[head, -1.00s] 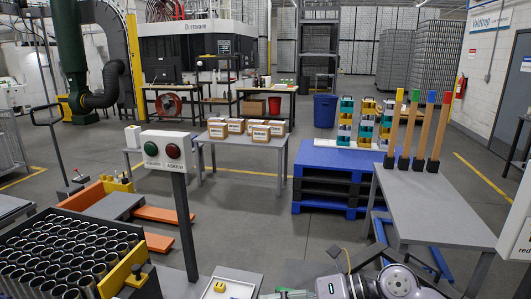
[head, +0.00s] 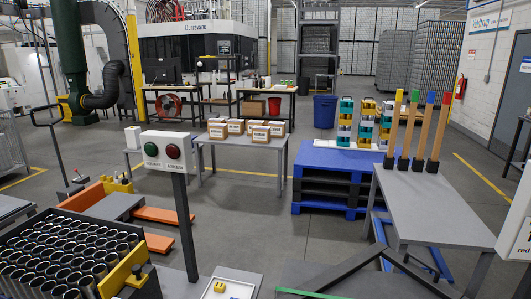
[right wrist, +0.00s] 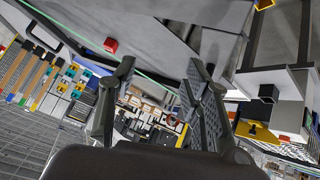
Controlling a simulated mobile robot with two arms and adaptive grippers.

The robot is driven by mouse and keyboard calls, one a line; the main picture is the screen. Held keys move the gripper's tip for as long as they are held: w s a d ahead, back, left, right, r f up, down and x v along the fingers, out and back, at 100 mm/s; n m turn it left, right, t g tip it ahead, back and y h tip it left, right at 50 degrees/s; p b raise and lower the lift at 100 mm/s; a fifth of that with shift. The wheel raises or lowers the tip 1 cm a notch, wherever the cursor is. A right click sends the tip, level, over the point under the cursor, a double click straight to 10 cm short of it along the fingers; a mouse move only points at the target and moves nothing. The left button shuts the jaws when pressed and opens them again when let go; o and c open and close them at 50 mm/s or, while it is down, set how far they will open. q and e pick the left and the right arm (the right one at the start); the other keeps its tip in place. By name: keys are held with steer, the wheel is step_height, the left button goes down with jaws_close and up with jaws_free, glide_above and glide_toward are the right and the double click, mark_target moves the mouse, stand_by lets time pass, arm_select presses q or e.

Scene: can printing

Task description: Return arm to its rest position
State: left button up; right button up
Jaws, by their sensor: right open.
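My right gripper (right wrist: 160,66) shows in the right wrist view with its two dark fingers spread wide. The gap between the fingertips is empty. Neither arm shows in the head view now. My left gripper is in neither current view.
A grey table (head: 445,210) with several colour-topped posts stands at right, beside a blue platform (head: 340,157). A button post (head: 184,225) and a crate of cans (head: 143,262) stand at left. The central floor (head: 250,225) is clear. The right wrist view is steeply tilted.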

steer(key=s+f+m+g+y, duration=0.1)
steer(key=s+f+g, duration=0.4)
steer(key=s, duration=0.8)
step_height(320, 180, down, 29)
steer(key=a+g+b, duration=0.1)
steer(key=g+b, duration=0.1)
steer(key=b, duration=0.3)
steer(key=s+d+f+b, duration=0.1)
steer(key=s+f+b, duration=0.1)
steer(key=s+f, duration=0.6)
steer(key=s+d+f+g+b, duration=0.1)
steer(key=s+d+f+b, duration=0.1)
steer(key=s+f, duration=0.7)
step_height(320, 180, down, 6)
steer(key=shift+f+b, duration=0.15)
steer(key=shift+b, duration=0.35)
